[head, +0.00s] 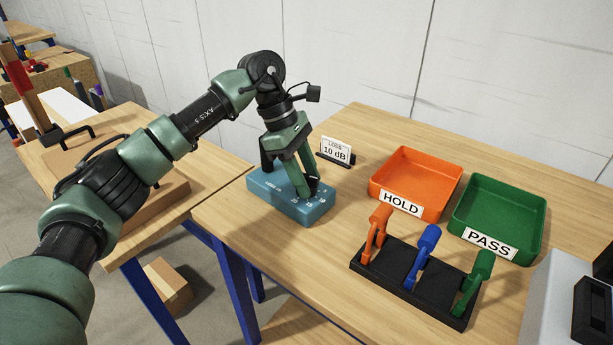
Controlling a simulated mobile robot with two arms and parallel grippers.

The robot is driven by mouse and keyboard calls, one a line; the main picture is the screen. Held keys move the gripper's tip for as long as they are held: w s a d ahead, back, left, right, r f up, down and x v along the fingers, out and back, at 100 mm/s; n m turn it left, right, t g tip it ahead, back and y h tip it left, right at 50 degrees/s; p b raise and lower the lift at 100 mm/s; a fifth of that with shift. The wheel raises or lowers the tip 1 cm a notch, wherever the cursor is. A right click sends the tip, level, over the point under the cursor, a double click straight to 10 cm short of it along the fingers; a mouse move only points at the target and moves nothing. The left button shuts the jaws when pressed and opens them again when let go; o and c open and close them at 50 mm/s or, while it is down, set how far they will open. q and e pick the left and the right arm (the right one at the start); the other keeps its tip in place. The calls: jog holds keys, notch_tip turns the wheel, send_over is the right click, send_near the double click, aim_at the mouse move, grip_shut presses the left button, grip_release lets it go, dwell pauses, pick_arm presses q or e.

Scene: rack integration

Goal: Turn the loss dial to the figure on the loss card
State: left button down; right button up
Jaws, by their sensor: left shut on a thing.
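My left gripper (314,188) reaches down onto the top of a blue box (283,205) with white markings. It is shut on the loss dial, which the fingers hide. I cannot read the dial's setting. The blue box sits near the table's left front edge. The loss card (336,151) stands upright in a small dark holder behind and to the right of the box, and it reads "LOSS 10 dB". My right gripper is not in the head view.
An orange HOLD tray (376,187) and a green PASS tray (457,221) stand to the right, both empty. A grey device (565,300) is at the right edge.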

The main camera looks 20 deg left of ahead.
pick_arm(q)
jog(key=shift+m+g, duration=0.5)
jog(key=shift+m, duration=0.8)
jog(key=c, duration=0.9)
grip_release()
jog(key=v, duration=0.8)
jog(key=shift+d, duration=0.15)
